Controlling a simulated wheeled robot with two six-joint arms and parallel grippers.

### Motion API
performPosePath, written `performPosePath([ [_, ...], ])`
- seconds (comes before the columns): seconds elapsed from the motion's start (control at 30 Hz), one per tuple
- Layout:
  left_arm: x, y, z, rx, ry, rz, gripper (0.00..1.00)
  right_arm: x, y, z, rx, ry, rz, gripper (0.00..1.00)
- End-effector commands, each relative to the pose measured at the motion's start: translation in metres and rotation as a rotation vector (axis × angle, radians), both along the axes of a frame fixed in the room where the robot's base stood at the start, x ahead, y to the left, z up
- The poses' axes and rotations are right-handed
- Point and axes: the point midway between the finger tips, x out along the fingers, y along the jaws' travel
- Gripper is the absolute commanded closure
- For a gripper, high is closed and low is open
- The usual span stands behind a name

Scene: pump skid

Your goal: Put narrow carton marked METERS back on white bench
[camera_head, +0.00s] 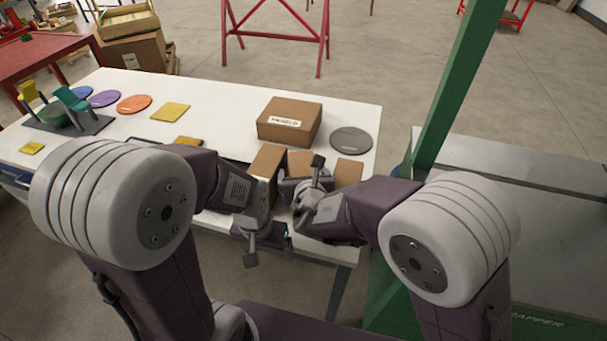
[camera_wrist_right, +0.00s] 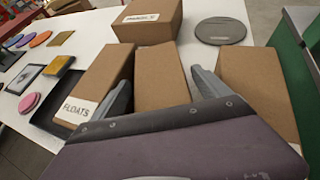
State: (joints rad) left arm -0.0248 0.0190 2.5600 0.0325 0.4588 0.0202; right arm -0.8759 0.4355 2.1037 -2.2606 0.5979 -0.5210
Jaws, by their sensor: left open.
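Three brown cartons stand in a row near the white bench's (camera_head: 222,105) front edge. The left one (camera_head: 266,163) is labelled FLOATS in the right wrist view (camera_wrist_right: 105,75). The narrow middle carton (camera_wrist_right: 158,75) shows no label; it also appears in the head view (camera_head: 299,160). No METERS marking is readable. My right gripper (camera_wrist_right: 164,84) has one finger on each side of the middle carton; whether they press on it is unclear. My left gripper (camera_head: 266,240) is open and empty below, at the front edge.
A larger carton (camera_head: 289,120), its label apparently PANELS, and a grey disc (camera_head: 351,140) stand behind. A green post (camera_head: 455,85) rises right of the bench.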

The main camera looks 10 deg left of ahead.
Motion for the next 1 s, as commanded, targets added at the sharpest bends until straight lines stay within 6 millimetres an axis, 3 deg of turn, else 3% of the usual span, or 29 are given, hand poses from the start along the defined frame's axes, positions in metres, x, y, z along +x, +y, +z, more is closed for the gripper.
performPosePath([
  [0.3,0.000,0.000,0.006,0.000,0.000,0.000,0.13,-0.002,-0.001,0.006,0.000,0.000,0.000,0.13],
  [0.8,0.000,0.000,0.013,0.000,0.000,0.000,0.13,-0.081,-0.030,0.052,0.003,0.000,0.002,0.13],
  [1.0,0.000,0.000,0.017,0.000,0.000,0.000,0.13,-0.097,-0.036,0.060,0.000,0.001,0.001,0.13],
])
